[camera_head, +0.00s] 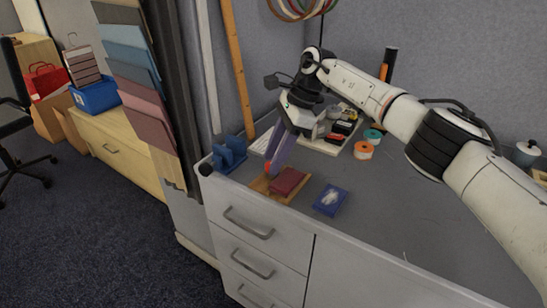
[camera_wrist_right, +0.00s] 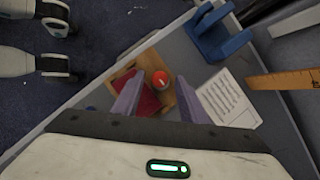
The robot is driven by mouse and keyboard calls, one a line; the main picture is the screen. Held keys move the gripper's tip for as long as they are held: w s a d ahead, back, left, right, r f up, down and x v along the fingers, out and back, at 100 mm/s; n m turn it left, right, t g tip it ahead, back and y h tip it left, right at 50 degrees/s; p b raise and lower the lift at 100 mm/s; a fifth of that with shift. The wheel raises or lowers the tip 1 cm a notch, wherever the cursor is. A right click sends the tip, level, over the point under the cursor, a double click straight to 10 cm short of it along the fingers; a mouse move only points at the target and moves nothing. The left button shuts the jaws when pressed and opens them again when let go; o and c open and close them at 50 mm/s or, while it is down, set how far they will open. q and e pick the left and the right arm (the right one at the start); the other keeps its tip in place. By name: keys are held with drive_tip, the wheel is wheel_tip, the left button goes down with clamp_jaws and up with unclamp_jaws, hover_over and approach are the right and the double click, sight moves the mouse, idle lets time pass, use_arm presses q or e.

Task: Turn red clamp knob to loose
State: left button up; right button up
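The red clamp knob (camera_wrist_right: 160,79) is round, with a pale mark on top, and sits on a wooden clamp board (camera_wrist_right: 158,60). In the head view only a small part of the knob (camera_head: 267,167) shows behind the purple fingers. A dark red block (camera_head: 287,181) lies on the board (camera_head: 262,185), beside the knob. My right gripper (camera_head: 275,166) points down over the knob with its fingers apart. In the right wrist view the knob shows between the two fingers; I cannot tell whether they touch it. My left gripper is not in view.
A blue holder (camera_head: 229,155) stands left of the board, near the table edge. A blue box (camera_head: 331,200) lies to the right. Tape rolls (camera_head: 364,150) and a tray of small items stand behind. A white sheet (camera_wrist_right: 228,97) lies near the right finger.

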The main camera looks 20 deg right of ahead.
drive_tip(key=v, duration=0.9)
drive_tip(key=shift+r, duration=0.3)
